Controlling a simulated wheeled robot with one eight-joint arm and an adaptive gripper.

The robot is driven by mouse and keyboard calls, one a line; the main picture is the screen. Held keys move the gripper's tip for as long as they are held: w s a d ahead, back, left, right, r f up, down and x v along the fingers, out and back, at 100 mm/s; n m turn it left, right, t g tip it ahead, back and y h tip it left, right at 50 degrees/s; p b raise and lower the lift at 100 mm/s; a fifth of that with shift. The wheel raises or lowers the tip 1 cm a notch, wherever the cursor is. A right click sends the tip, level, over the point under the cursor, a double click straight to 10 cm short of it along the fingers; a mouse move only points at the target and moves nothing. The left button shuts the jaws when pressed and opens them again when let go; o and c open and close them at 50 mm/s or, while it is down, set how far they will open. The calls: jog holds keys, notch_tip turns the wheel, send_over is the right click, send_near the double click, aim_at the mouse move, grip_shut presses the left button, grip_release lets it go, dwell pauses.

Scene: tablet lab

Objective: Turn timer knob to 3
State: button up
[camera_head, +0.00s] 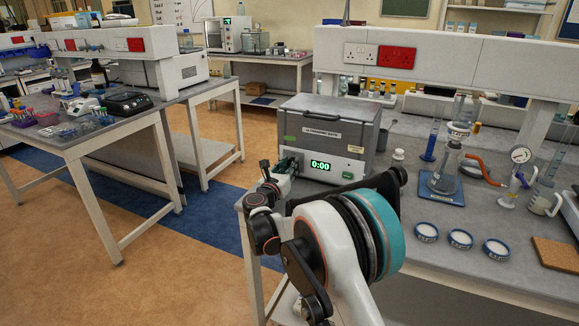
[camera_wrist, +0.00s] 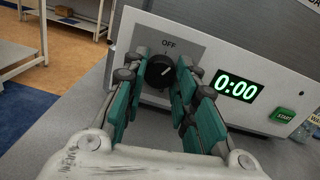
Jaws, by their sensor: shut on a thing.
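The timer knob (camera_wrist: 160,71) is black and round with a pale pointer line, on the front panel of a grey box-shaped ultrasonic bath (camera_head: 325,122). "OFF" is printed above the knob; no other dial marks are readable. The pointer slants toward the upper right. The green display (camera_wrist: 236,90) beside it reads 0:00, and it also shows in the head view (camera_head: 320,165). My gripper (camera_wrist: 162,80) has its teal fingers on either side of the knob and is shut on it. In the head view my arm partly hides the gripper and the knob.
A green START button (camera_wrist: 282,115) is right of the display. To the right on the bench are several white dishes (camera_head: 461,239), a blue-based stand (camera_head: 441,190) and glass cylinders. The bench's left edge is close to the bath.

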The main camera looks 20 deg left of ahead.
jog(key=m, duration=0.6)
jog(key=shift+m, duration=0.4)
jog(key=m+h+p, duration=0.1)
jog(key=m, duration=0.5)
jog(key=shift+m, duration=0.3)
jog(key=m, duration=0.6)
jog(key=shift+a+m, duration=0.1)
jog(key=shift+m, duration=0.2)
jog(key=m+p, duration=0.1)
jog(key=m, duration=0.6)
jog(key=shift+f+h, duration=0.1)
jog(key=shift+h, duration=0.2)
jog(key=o, duration=1.1)
jog(key=shift+s, duration=0.15)
